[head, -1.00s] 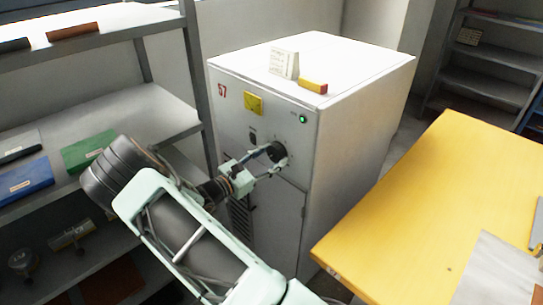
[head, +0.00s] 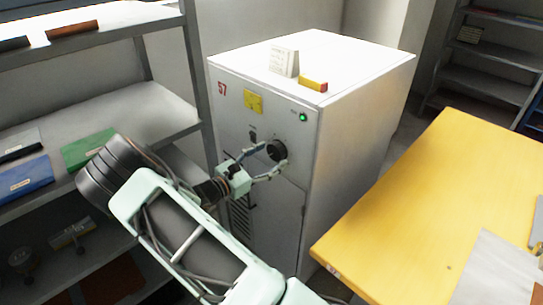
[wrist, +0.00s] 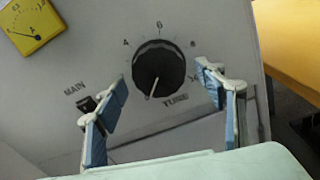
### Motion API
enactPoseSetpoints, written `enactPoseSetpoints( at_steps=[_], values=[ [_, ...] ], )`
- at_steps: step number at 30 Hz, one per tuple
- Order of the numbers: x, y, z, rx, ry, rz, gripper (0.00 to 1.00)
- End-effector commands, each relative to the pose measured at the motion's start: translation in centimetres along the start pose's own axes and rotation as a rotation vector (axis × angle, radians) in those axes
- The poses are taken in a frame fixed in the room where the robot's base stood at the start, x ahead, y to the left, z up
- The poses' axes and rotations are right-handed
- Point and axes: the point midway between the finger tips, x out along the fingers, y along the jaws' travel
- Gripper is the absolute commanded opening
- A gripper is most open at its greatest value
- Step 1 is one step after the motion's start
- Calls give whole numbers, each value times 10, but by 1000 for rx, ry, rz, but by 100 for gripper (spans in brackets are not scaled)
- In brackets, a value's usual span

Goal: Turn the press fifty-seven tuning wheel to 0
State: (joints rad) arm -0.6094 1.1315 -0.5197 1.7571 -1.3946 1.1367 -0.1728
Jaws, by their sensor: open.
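The tuning wheel (wrist: 160,66) is a round black ribbed knob above the word TUNE. In the wrist view its white pointer line is at the bottom, tilted slightly left. The wheel also shows on the front of the white press cabinet marked 57 (head: 350,97). My gripper (wrist: 161,77) is open and empty, with one finger on each side of the wheel, apart from it. It also shows in the head view (head: 273,157).
A MAIN switch (wrist: 88,104) sits left of the wheel, close to my left finger. A yellow gauge (wrist: 32,24) is at upper left. A green lamp (head: 303,118) is lit. A yellow table (head: 420,200) stands right; grey shelving (head: 130,115) stands left.

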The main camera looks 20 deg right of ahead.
Motion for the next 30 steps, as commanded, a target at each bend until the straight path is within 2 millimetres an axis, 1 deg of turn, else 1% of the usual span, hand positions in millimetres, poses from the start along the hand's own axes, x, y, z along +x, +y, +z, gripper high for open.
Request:
enactPoseSetpoints(
  at_steps=[1, 9, 12, 15, 18, 21, 30],
  values=[
    [-10, 1, 0, 0, 2, 4, 64],
    [-67, 1, -1, -2, 3, 4, 64],
    [-85, 1, 0, -1, 2, 4, 64],
    [-98, 0, 0, -1, 1, 3, 64],
    [-106, 0, 0, -1, 2, 2, 64],
    [-109, 0, 0, -2, 1, 1, 64],
    [-110, 0, 0, -2, 1, 1, 64]
  ],
)
